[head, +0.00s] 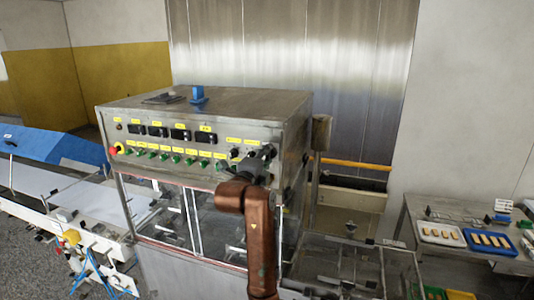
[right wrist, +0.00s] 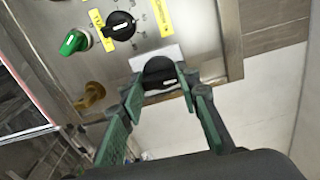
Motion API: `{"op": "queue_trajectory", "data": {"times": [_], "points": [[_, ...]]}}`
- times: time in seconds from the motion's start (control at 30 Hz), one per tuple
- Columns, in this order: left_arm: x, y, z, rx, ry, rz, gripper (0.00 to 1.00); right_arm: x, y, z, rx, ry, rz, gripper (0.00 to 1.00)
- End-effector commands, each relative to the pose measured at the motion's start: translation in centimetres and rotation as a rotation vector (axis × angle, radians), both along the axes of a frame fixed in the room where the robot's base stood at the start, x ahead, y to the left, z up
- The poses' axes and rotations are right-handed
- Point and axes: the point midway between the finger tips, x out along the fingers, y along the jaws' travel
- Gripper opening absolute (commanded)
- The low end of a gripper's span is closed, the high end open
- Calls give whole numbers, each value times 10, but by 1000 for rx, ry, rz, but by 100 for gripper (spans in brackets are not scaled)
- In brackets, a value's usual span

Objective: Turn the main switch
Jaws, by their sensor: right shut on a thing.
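The machine's control panel (head: 190,143) carries several yellow labels, small displays, green knobs and black knobs. My right gripper (head: 262,165) reaches the panel's lower right corner and covers part of it. In the right wrist view, my right gripper (right wrist: 158,82) has its green fingers on both sides of a black rotary knob (right wrist: 160,72), which seems to be the main switch. It is shut on this knob, which sits on a pale plate near the panel's right edge. The knob's lower part is partly hidden by the fingers. My left gripper is not in view.
Close to the held knob are another black knob (right wrist: 121,25), a green knob (right wrist: 75,42) and a brass-coloured knob (right wrist: 90,95). A red button (head: 114,151) is at the panel's left end. A table with trays (head: 440,235) stands at the right.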

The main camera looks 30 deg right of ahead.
Motion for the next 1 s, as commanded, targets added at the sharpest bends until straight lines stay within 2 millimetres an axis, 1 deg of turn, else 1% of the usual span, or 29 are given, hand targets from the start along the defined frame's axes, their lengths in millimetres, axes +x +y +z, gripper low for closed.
{"op": "queue_trajectory", "data": {"times": [0.03,0.2,0.7,0.73,0.97,1.0], "points": [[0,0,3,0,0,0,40,0,1,2,-13,12,2,6],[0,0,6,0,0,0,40,0,1,1,-37,40,3,6],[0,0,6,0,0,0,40,1,1,0,-46,52,3,6],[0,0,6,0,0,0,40,1,1,0,-47,53,3,32],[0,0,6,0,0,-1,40,0,1,0,-45,52,1,48],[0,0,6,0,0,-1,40,0,1,0,-45,52,1,48]]}}
